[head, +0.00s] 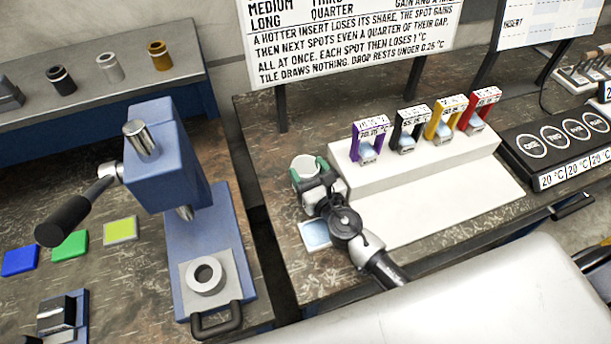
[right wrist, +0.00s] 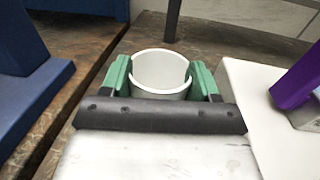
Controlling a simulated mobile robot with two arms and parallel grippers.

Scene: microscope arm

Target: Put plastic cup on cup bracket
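A white plastic cup (head: 305,167) is on the left side of the right-hand bench, beside the long white block. My right gripper (head: 311,178) has its green fingers on either side of the cup. In the right wrist view the cup (right wrist: 160,72) sits upright between the fingertips (right wrist: 160,80), which appear to touch both its sides. Whether its base rests on the bench is hidden. I cannot pick out a cup bracket with certainty. My left gripper is not in view.
A blue press-like stand (head: 165,150) with a lever is left of the gripper. A pale blue tile (head: 316,235) lies just below the gripper. The white block (head: 375,178) holds several coloured tagged holders. A sign (head: 350,40) stands behind.

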